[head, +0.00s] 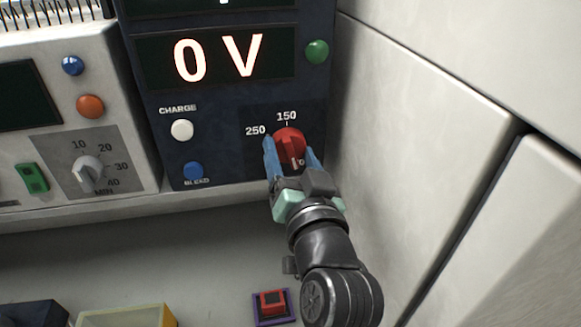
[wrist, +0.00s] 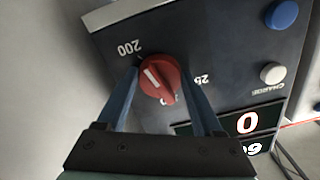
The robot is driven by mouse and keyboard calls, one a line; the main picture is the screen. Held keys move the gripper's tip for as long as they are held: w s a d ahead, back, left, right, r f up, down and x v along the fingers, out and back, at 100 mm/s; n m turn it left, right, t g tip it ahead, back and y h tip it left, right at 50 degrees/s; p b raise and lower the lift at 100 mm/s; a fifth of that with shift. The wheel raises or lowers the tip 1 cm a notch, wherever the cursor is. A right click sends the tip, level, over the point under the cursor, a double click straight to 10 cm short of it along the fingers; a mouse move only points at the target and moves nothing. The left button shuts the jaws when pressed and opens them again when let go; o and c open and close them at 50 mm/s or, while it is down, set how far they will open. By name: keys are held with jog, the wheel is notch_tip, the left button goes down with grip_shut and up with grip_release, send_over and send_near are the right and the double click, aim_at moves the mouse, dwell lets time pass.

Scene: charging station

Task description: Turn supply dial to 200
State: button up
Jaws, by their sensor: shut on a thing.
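The red supply dial (head: 290,143) is at the lower right of the dark panel, with 150 above it and 250 to its left in the head view. My gripper (head: 292,160) is shut on the dial, a blue finger on each side. The wrist view shows the dial (wrist: 159,80) between the two fingers (wrist: 165,88). Its white line is on the side facing the 200 label (wrist: 130,47); exact alignment is hard to tell. The display (head: 215,58) reads 0 V. The fingers partly hide the labels in both views.
A white charge button (head: 182,130) and blue bleed button (head: 193,171) are left of the dial; a green button (head: 317,52) is above. A pale wall (head: 425,150) stands close on the right. A timer knob (head: 87,172) is on the left unit. A red-and-purple block (head: 273,305) lies below.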

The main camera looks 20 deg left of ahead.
jog(key=shift+n+b, duration=0.95)
jog(key=shift+n, duration=0.55)
jog(key=o, duration=1.4)
jog(key=shift+c, duration=0.2)
jog(key=p+v, duration=0.1)
jog(key=v, duration=1.2)
